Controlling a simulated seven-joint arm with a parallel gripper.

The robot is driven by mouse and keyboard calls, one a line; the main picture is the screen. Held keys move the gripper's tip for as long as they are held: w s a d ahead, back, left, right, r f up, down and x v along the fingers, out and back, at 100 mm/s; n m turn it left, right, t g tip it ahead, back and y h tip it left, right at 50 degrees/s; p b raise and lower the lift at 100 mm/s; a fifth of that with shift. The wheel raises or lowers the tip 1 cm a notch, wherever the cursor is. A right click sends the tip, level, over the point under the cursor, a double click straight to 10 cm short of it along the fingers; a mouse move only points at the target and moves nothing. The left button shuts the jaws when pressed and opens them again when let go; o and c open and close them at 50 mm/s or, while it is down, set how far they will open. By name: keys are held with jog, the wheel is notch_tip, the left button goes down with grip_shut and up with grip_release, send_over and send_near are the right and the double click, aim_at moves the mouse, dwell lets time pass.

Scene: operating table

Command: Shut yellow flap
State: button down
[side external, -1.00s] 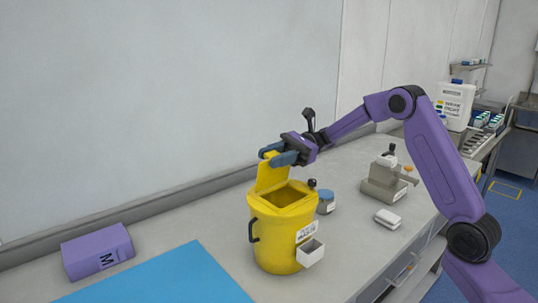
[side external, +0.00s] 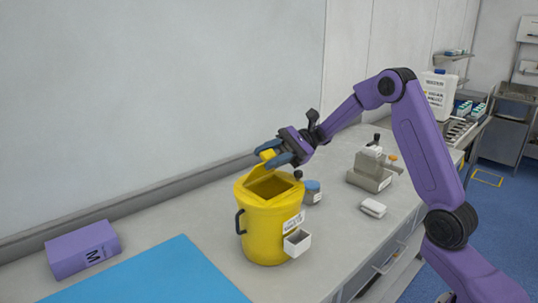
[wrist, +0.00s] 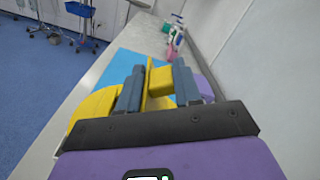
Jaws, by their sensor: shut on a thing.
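A yellow bin (side external: 265,232) stands on the grey counter with its square top opening uncovered. Its yellow flap (side external: 261,170) is hinged at the opening and tilts up over it, part way down. My gripper (side external: 276,153) is shut on the flap's raised yellow tab (side external: 268,154), above the opening's far edge. In the wrist view the tab (wrist: 161,84) sits between the two blue-grey fingers, and part of the bin (wrist: 92,112) shows to the left. The fingers hide part of the flap.
A small white box (side external: 297,243) hangs on the bin's front. A blue-lidded jar (side external: 313,192) stands close behind it. A purple box (side external: 83,249) and blue mat (side external: 165,277) lie left. A grey device (side external: 371,170) and white block (side external: 373,208) stand right.

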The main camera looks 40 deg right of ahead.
jog(key=shift+s+a+f, duration=0.1)
jog(key=c, duration=0.9)
grip_release()
jog(key=d, duration=1.7)
jog(key=shift+d, duration=0.25)
